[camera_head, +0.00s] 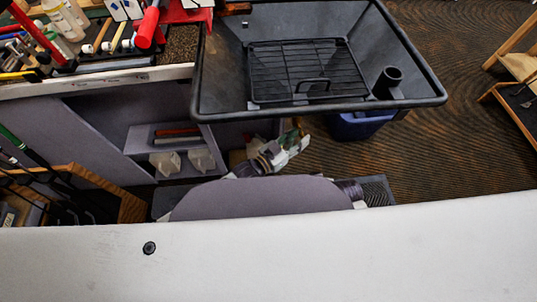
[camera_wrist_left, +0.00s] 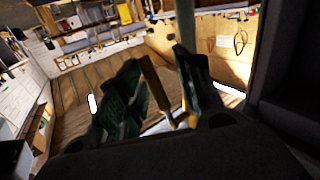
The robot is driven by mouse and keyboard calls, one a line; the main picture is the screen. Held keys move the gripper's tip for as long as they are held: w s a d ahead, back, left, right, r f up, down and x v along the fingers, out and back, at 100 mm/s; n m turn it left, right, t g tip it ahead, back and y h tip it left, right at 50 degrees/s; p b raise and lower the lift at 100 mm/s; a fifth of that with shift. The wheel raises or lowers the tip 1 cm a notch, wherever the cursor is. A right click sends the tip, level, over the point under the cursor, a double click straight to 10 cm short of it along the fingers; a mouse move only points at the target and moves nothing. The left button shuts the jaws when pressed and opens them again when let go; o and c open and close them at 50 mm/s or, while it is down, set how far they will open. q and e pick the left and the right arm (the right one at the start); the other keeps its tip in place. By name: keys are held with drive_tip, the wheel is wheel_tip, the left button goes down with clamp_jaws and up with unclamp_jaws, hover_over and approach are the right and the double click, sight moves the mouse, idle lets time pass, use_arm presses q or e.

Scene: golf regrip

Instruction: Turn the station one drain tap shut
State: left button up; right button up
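The black station basin (camera_head: 222,70) fills the top middle of the head view, with a wire rack (camera_head: 300,72) and an upright black tube (camera_head: 388,82) inside. The drain tap is not visible in the head view. In the left wrist view, my left gripper (camera_wrist_left: 160,88) has its dark green finger pads apart. A yellow-brown flat bar (camera_wrist_left: 155,82), perhaps the tap's lever, stands between them, nearer the left pad; contact is unclear. My right gripper is not in view.
A blue bin (camera_head: 360,125) stands on the floor under the basin. A bench (camera_head: 95,86) crowded with bottles and tools is at the left, with an open shelf (camera_head: 150,143) below it. Carpet is clear at the right, near a wooden frame (camera_head: 515,68).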

use_arm(q)
drive_tip(key=p+v, duration=0.1)
drive_tip(key=v, duration=1.2)
drive_tip(key=shift+w+d+f+n+y+b, duration=0.1)
drive_tip(key=shift+w+f+y, duration=0.3)
drive_tip(key=shift+f, duration=0.2)
drive_tip(key=shift+w+d+f+n+y+b, duration=0.15)
drive_tip(key=shift+w+f+y, duration=0.2)
drive_tip(key=shift+f, duration=0.3)
drive_tip(key=shift+w+f+n+y+b, duration=0.1)
drive_tip(key=shift+w+f+y, duration=0.15)
drive_tip(key=shift+f+y, duration=0.3)
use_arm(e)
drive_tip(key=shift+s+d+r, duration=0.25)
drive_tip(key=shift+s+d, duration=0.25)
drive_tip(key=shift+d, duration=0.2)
